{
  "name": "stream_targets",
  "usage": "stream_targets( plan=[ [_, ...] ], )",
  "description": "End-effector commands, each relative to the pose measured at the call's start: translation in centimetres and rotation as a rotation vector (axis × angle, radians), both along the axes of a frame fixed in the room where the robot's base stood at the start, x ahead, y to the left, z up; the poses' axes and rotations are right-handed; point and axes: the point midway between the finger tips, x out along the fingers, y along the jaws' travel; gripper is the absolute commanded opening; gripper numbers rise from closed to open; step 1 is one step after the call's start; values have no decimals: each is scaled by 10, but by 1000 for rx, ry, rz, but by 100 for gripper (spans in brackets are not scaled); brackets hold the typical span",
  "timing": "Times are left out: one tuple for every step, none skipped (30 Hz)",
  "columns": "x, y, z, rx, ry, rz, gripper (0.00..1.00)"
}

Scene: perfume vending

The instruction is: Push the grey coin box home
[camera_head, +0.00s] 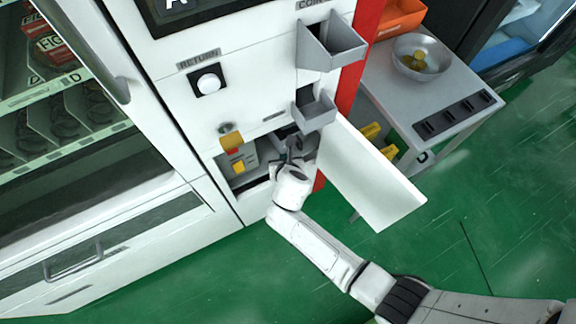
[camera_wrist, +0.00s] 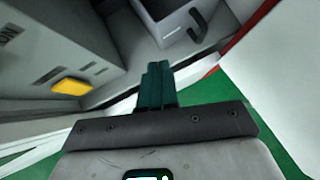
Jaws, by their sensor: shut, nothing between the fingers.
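The grey coin box (camera_wrist: 172,22) shows at the top of the wrist view, with a dark curved handle on its front. In the head view the coin box (camera_head: 284,137) is partly hidden behind my gripper, inside the open lower compartment of the white machine. My gripper (camera_wrist: 157,72) is shut and empty, its dark fingers together. The fingertips point toward the lower front of the coin box; I cannot tell whether they touch it. In the head view my gripper (camera_head: 291,160) is at the compartment's mouth.
The open white door (camera_head: 370,180) stands to the right of my gripper. A grey unit with a yellow part (camera_head: 238,166) sits left in the compartment. A grey tray (camera_head: 314,110) juts out above. A side table (camera_head: 425,95) with a metal bowl (camera_head: 420,57) stands right.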

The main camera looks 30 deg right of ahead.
Motion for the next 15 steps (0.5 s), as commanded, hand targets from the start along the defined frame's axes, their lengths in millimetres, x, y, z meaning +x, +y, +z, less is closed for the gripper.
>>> stream_targets(
  plan=[
    [-8, 2, 9, -1, 0, 2, 0],
    [-12, 4, 13, 0, 1, 2, 0],
    [-17, 5, 18, 0, 1, 2, 0],
    [-20, 7, 22, 0, 0, 3, 0],
    [-24, 8, 25, -1, 1, 3, 0],
    [-28, 9, 29, 0, 1, 2, 0],
    [-31, 10, 33, 0, 1, 1, 0],
    [-34, 11, 35, 0, 2, 1, 0],
    [-37, 12, 38, 0, 1, 1, 0],
    [-39, 13, 41, 0, 1, 1, 0],
    [-41, 14, 43, 0, 1, 1, 0],
    [-43, 14, 45, 0, 1, 1, 0],
    [-44, 15, 45, -1, 2, 0, 0],
    [-45, 15, 46, -1, 2, 0, 0],
    [-46, 16, 47, 0, 2, 1, 0]
  ],
)
